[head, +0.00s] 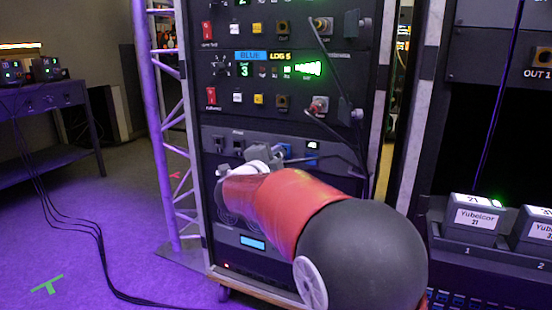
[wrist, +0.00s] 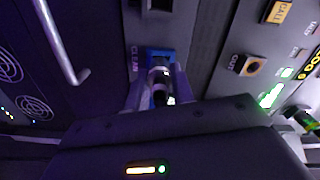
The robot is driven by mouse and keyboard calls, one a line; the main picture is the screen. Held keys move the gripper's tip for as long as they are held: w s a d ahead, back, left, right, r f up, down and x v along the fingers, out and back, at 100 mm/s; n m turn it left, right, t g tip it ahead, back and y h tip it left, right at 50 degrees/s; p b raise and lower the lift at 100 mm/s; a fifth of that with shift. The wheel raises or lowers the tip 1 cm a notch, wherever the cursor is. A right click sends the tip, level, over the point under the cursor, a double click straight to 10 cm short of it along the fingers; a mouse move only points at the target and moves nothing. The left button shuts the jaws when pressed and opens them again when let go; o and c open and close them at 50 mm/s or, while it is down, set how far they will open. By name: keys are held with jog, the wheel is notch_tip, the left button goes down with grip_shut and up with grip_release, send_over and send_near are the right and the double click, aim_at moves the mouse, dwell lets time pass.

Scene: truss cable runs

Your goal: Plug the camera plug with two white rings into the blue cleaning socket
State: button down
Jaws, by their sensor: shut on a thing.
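The blue socket (wrist: 160,53) sits on the dark rack panel beside the letters CLEAN in the wrist view. My gripper (wrist: 158,94) is shut on a dark plug (wrist: 161,76) with pale marks, directly in front of that socket. The plug's nose overlaps the blue surround, and I cannot tell whether it is inside or just short of it. The ring count is too small to read. In the head view my gripper (head: 264,156) is at the rack's lower panel, and a bit of blue (head: 286,150) shows just right of it. The plug is hidden there by my arm.
The rack (head: 222,170) has other sockets left of my gripper and a dark cable hanging at its right. In the wrist view a metal handle (wrist: 62,45) stands out at the left and an orange-rimmed OUT socket (wrist: 246,65) is at the right. A purple truss (head: 160,110) stands left of the rack.

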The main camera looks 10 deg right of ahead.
jog(key=shift+w+d, duration=0.2)
dwell(0.6)
jog(key=c, duration=1.1)
grip_release()
jog(key=shift+v, duration=2.55)
jog(key=v, duration=0.4)
jog(key=shift+b, duration=0.3)
